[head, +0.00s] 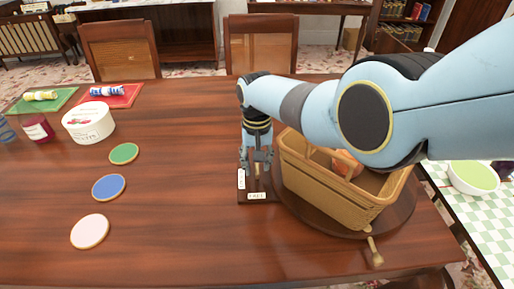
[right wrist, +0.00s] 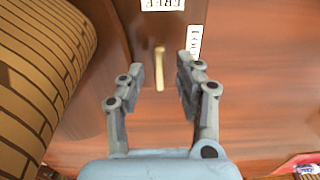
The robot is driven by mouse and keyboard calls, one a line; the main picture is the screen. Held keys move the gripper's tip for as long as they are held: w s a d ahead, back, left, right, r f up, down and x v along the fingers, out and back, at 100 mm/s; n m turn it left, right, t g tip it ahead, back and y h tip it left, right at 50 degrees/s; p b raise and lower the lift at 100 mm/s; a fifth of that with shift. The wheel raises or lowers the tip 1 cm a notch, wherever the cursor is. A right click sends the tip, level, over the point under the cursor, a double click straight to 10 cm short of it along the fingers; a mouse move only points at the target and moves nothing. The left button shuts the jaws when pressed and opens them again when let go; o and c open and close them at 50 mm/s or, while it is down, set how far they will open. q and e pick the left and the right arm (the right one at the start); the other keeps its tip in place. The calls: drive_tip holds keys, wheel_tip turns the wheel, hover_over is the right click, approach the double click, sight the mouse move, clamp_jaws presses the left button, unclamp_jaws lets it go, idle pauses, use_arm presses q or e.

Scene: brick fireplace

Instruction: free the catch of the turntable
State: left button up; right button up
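The turntable (head: 398,218) is a dark round wooden disc on the table's right side, bearing a tan basket (head: 330,190). Its catch, a small brass lever (right wrist: 159,66), stands by a dark wooden plate (head: 245,187) at the disc's left edge. The plate carries two white labels, FREE (head: 257,196) at its near edge and LOCK (head: 241,179) at its left. My right gripper (head: 257,160) is over the plate. In the right wrist view its open fingers (right wrist: 160,76) are on either side of the lever, with gaps showing. My left gripper is out of view.
A brass-and-wood handle (head: 374,250) sticks out at the turntable's near edge. Green, blue and pink discs (head: 109,187), a white tub (head: 88,124) and a red jar (head: 37,128) are on the left. The table's middle is clear. My right arm hides part of the basket.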

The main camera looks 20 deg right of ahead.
sight(257, 167)
wheel_tip(257, 167, up, 12)
drive_tip(key=shift+f, duration=0.2)
drive_tip(key=shift+s+f, duration=0.1)
idle(0.5)
